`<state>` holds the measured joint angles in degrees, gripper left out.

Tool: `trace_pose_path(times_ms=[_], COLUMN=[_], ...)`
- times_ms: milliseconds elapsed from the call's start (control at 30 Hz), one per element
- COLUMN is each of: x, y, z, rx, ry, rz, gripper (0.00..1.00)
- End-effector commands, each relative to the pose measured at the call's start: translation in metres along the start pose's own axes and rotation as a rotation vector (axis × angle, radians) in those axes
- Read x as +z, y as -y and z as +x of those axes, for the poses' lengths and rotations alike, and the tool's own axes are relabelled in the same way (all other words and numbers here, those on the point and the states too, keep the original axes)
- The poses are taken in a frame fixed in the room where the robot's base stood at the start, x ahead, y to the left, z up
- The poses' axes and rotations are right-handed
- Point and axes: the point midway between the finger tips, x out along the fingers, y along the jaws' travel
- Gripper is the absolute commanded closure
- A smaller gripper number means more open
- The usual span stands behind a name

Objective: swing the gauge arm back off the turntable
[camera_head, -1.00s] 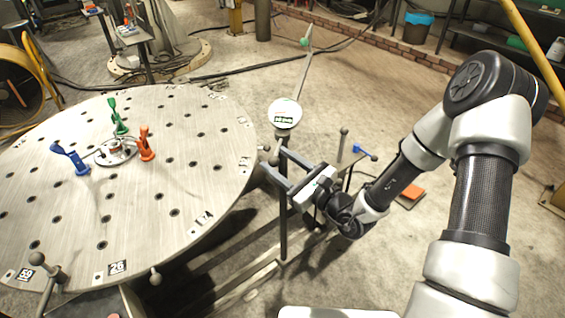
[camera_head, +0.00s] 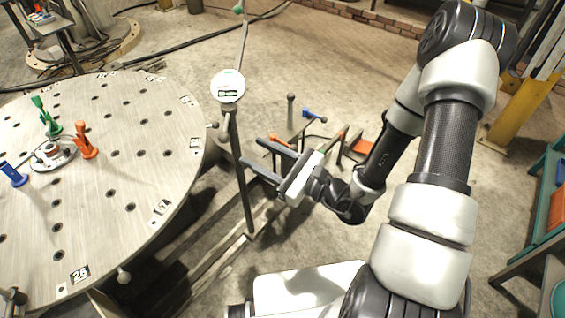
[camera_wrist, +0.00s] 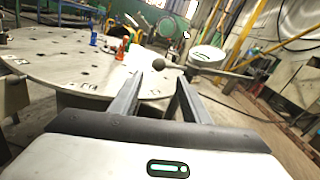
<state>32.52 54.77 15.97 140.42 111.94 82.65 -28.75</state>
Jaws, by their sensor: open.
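The turntable (camera_head: 120,170) is a large round metal plate with holes, at the left. The gauge arm (camera_head: 243,42) is a thin bar running from beside its rim toward the back over the floor, with a green knob (camera_head: 238,9) at its far end. Its white round dial (camera_head: 228,86) shows just right of the rim, above a dark post (camera_head: 241,185). My gripper (camera_head: 253,150) is open and empty, its fingertips just right of the post in the head view. In the wrist view, a dark ball knob (camera_wrist: 158,63) shows just beyond the fingertips, with the dial (camera_wrist: 208,55) behind to the right.
Green (camera_head: 44,116), orange (camera_head: 85,140) and blue (camera_head: 13,173) clamps stand on the turntable around a central hub (camera_head: 53,153). A low stand with rods (camera_head: 291,112) is on the floor behind my gripper. A teal rack (camera_head: 545,200) stands at the right. Floor at the back is open.

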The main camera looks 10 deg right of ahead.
Motion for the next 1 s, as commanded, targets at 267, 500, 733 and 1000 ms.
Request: trace_pose_path(times_ms=[267,500,733,1000], x=[-0.001,-0.001,-0.001,0.001], y=[0.005,0.005,0.005,0.004], z=[-0.053,-0.067,-0.067,-0.067], rx=[-0.013,-0.012,-0.013,-0.005], ry=[-0.004,-0.003,-0.003,-0.002], rz=[-0.001,0.000,-0.001,-0.006], gripper=[0.57,0.57,0.57,0.57])
